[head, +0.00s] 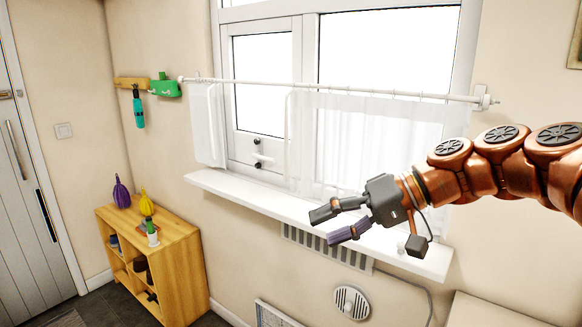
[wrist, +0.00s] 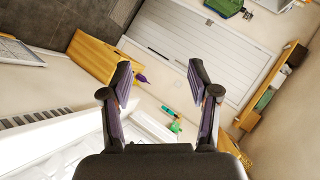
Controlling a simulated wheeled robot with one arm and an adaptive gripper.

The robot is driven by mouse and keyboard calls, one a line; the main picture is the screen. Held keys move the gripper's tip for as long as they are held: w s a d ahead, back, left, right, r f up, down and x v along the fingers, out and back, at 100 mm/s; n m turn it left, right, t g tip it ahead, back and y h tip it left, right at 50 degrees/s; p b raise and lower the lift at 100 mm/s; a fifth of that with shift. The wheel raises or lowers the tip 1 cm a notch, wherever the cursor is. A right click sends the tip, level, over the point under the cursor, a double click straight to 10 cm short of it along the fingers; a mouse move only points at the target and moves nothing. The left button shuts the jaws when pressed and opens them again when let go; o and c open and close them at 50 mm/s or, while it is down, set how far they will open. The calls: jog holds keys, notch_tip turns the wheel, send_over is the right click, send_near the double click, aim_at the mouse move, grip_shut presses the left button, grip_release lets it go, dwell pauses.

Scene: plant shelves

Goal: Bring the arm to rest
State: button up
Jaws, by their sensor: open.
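My copper-coloured arm (head: 487,168) reaches in from the right in the head view, held up in front of the window sill. My gripper (head: 328,226) points to the left and stands apart from everything around it. In the wrist view my gripper (wrist: 160,84) shows two dark fingers spread wide with nothing between them.
A white window sill (head: 235,194) runs behind the gripper. A wooden shelf (head: 182,250) with purple and yellow vases and small pots stands at the left. A grey door (head: 28,190) is far left.

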jog(key=s+f+m+g+h, duration=0.15)
jog(key=s+f+h, duration=0.45)
jog(key=s+f, duration=0.65)
jog(key=s+d+f+m+g+h, duration=0.1)
jog(key=s+d+f+m+h, duration=0.1)
jog(key=s+d+f+h, duration=0.4)
jog(key=s+d+f, duration=0.5)
jog(key=s, duration=0.2)
jog(key=shift+s+d+f, duration=0.15)
jog(key=shift+d+f, duration=0.15)
jog(key=shift+f, duration=0.05)
